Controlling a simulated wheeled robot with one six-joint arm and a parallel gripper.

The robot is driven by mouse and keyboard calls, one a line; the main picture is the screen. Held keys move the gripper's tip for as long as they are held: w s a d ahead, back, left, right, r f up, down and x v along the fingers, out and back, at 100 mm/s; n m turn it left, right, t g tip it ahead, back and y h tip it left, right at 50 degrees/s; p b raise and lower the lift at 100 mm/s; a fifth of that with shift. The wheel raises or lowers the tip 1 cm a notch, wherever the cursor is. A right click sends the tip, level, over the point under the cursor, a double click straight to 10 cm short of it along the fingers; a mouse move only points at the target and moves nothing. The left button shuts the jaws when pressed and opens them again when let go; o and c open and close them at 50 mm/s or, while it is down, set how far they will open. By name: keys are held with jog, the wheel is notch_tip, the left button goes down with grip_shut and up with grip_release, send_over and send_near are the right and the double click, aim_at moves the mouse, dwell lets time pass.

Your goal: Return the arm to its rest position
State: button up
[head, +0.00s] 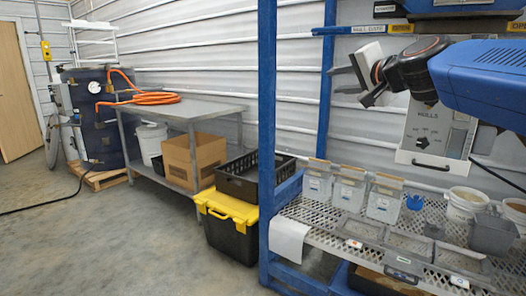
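My gripper (352,82) is in the upper right of the head view, at the end of my blue and black arm. Its two grey fingers point left and are spread apart, with nothing seen between them. It is raised above the rack's mesh shelf, in front of the white corrugated wall. The hulls hopper (428,137), a pale panel with a dial and a dark handle, is behind and below my arm, which hides its upper part.
A blue rack post (267,130) stands left of my gripper. The mesh shelf (318,222) holds several labelled bins (350,190), grey trays (408,243), a white bucket (466,203) and a blue scoop (414,202). A yellow-lidded tote (228,208) and a metal table (185,108) stand left.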

jog(key=s+d+f+n+g+h, duration=0.1)
jog(key=s+d+f+n+g, duration=0.1)
jog(key=s+f, duration=0.8)
jog(key=s+d+f+n+g+h, duration=0.2)
jog(key=s+f+g, duration=0.3)
jog(key=s+f, duration=0.6)
jog(key=s+d+f+n+g+h, duration=0.2)
jog(key=s+f, duration=0.9)
jog(key=f, duration=1.1)
jog(key=d+n+g, duration=0.1)
jog(key=d+n, duration=0.1)
jog(key=shift+n+g, duration=0.3)
jog(key=shift+g, duration=0.1)
